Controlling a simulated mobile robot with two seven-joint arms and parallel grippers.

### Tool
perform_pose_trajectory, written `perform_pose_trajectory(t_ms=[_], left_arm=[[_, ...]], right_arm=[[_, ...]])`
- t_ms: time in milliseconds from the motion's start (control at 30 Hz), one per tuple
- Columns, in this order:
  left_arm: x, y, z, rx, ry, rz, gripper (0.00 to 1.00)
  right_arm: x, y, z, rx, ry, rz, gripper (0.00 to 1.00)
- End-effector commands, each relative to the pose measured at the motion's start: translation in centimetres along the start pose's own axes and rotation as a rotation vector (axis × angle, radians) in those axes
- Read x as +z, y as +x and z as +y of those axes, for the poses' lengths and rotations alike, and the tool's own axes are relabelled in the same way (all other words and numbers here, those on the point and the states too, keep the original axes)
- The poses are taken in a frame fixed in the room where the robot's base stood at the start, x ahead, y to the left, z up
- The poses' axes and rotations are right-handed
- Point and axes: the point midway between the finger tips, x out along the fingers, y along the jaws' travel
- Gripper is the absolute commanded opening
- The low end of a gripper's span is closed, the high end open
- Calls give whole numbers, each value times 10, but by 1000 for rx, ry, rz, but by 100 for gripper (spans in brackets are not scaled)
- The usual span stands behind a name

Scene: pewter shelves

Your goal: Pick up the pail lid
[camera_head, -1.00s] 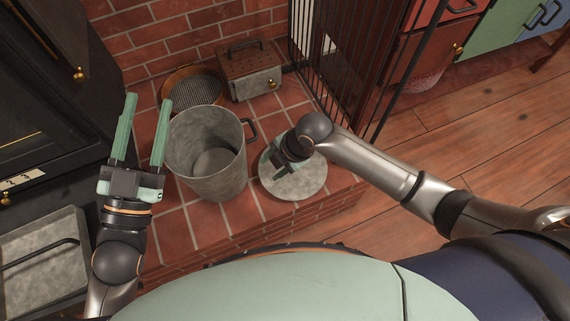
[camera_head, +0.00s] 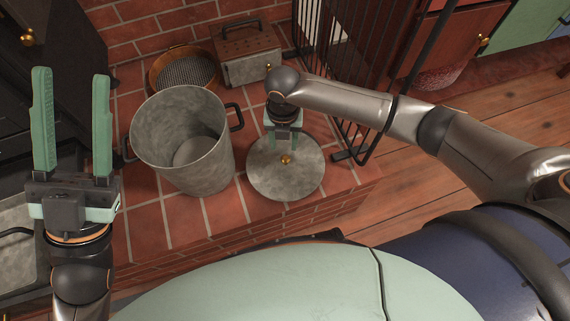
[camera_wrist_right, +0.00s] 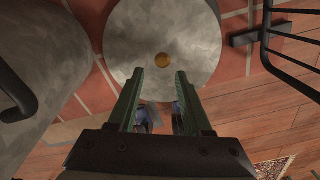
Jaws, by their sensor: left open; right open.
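The pail lid (camera_head: 268,179) is a round grey metal disc with a small brass knob (camera_head: 286,160). It lies flat on the brick ledge, right of the open grey pail (camera_head: 184,146). In the right wrist view the lid (camera_wrist_right: 190,30) and its knob (camera_wrist_right: 162,60) are just beyond my fingertips. My right gripper (camera_head: 284,146) is open over the lid's far half, close to the knob; its fingers (camera_wrist_right: 161,76) hold nothing. My left gripper (camera_head: 72,80) is open and empty, left of the pail, with green fingers pointing away from me.
Behind the pail stand a round sieve (camera_head: 185,70) and a metal box with a handle (camera_head: 248,54). A black barred screen (camera_head: 345,60) stands at the right of the ledge. The pail's side handle (camera_head: 235,117) juts toward the lid. Bare tiles lie before the pail.

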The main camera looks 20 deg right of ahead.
Motion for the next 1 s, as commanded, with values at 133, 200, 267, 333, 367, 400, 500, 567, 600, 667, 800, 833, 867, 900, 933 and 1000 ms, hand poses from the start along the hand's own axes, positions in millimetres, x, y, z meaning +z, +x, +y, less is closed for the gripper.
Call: perform_pose_trajectory(t_ms=[133, 200, 267, 333, 367, 400, 500, 567, 600, 667, 800, 833, 867, 900, 933, 1000], left_arm=[[7, -7, 4, 1, -15, -2, 49], [8, -8, 5, 1, -19, -3, 49], [9, -8, 5, 0, -21, -3, 49], [11, -11, 6, 0, -25, -3, 49], [12, -12, 7, 0, -28, -4, 49], [15, -15, 9, 0, -32, -4, 49], [22, -22, 13, -1, -45, -6, 49], [25, -25, 14, -3, -54, -9, 49], [27, -27, 15, -4, -61, -12, 49], [29, -28, 16, -4, -68, -16, 49], [28, -27, 17, 5, -69, -17, 49], [28, -27, 17, 7, -69, -17, 49], [28, -27, 17, 8, -68, -17, 49], [28, -27, 18, 10, -68, -17, 49], [28, -27, 18, 11, -68, -17, 49], [28, -27, 18, 12, -67, -16, 49]], right_arm=[[0, 21, 0, 1, 1, -1, 50], [0, 24, 0, 1, 1, -1, 50], [0, 26, 0, 1, 1, -1, 50], [-1, 32, -1, 1, 1, 0, 50], [-1, 36, -2, 1, 1, 0, 50], [-2, 41, -2, 1, 1, 1, 50], [-3, 58, -5, 0, 2, 0, 50], [-3, 67, -5, 0, 1, -1, 50], [-3, 72, -5, 1, 1, -1, 50], [-3, 76, -5, 2, 1, -2, 50], [-3, 75, -5, 2, 1, -2, 50], [-3, 75, -5, 2, 1, -2, 50], [-3, 75, -5, 2, 1, -2, 50], [-3, 75, -5, 2, 1, -2, 48], [-3, 75, -5, 2, 1, -2, 45], [-3, 75, -5, 2, 1, -2, 37]])
